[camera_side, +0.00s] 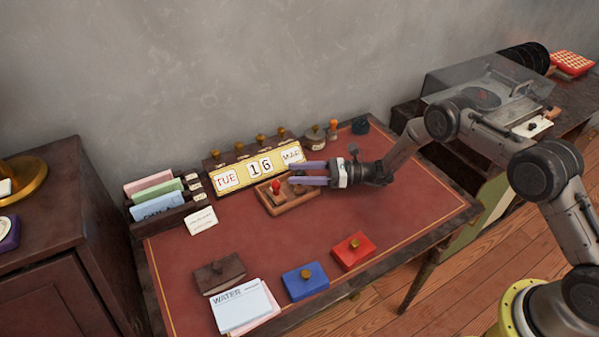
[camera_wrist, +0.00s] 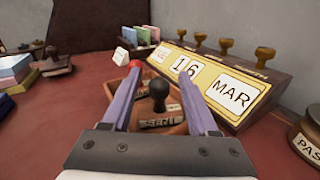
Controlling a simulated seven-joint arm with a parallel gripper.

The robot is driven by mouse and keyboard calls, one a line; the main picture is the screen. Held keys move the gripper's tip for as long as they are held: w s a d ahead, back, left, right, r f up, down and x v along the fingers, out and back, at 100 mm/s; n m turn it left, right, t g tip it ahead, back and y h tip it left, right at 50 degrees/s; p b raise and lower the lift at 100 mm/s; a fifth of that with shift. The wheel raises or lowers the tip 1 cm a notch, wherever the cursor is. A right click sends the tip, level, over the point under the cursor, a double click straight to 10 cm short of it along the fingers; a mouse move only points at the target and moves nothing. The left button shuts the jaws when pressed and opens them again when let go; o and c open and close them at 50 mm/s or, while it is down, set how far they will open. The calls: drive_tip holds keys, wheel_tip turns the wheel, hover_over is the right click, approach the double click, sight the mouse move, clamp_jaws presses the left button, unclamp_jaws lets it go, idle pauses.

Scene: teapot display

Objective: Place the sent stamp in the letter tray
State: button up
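The sent stamp (camera_wrist: 158,118), with a dark round knob and a label reading SENT, stands in a small wooden tray (camera_side: 290,208) on the desk. A red-knobbed stamp (camera_side: 276,187) stands in the same tray. My gripper (camera_side: 293,173) is open above the tray; in the wrist view its purple fingers (camera_wrist: 159,63) lie on either side of the sent stamp's knob, and no contact shows. In the side view my gripper mostly hides this stamp. A dark rack (camera_side: 172,209) at the desk's left holds pink, green and blue papers; it looks like the letter tray.
Round stamps (camera_side: 315,138) stand at the back right. Blue (camera_side: 305,281) and red (camera_side: 352,251) ink pads and papers (camera_side: 243,305) lie in front. The right middle of the desk is clear.

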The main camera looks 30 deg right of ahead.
drive_tip(key=shift+r, duration=0.1)
drive_tip(key=shift+d, duration=0.1)
drive_tip(key=v, duration=1.2)
drive_tip(key=shift+r, duration=0.1)
drive_tip(key=shift+r, duration=0.1)
drive_tip(key=s+a+r+n+g+h, duration=0.3)
drive_tip(key=s+r+n+g, duration=0.2)
drive_tip(key=s+r+n, duration=0.4)
drive_tip(key=s+a+r+n+g+h, duration=0.2)
drive_tip(key=s+r+n+g, duration=0.4)
drive_tip(key=r, duration=0.6)
drive_tip(key=s+d+r+n+t+h, duration=0.2)
drive_tip(key=s+d+n+t+h, duration=0.2)
drive_tip(key=s, duration=0.6)
drive_tip(key=s+d+r+n+t+h, duration=0.3)
drive_tip(key=s+d+n+h, duration=0.2)
drive_tip(key=s, duration=0.6)
drive_tip(key=shift+s+d+r+n+t+h, duration=0.25)
drive_tip(key=shift+d+n+t+h, duration=0.15)
drive_tip(key=shift+d+h, duration=0.6)
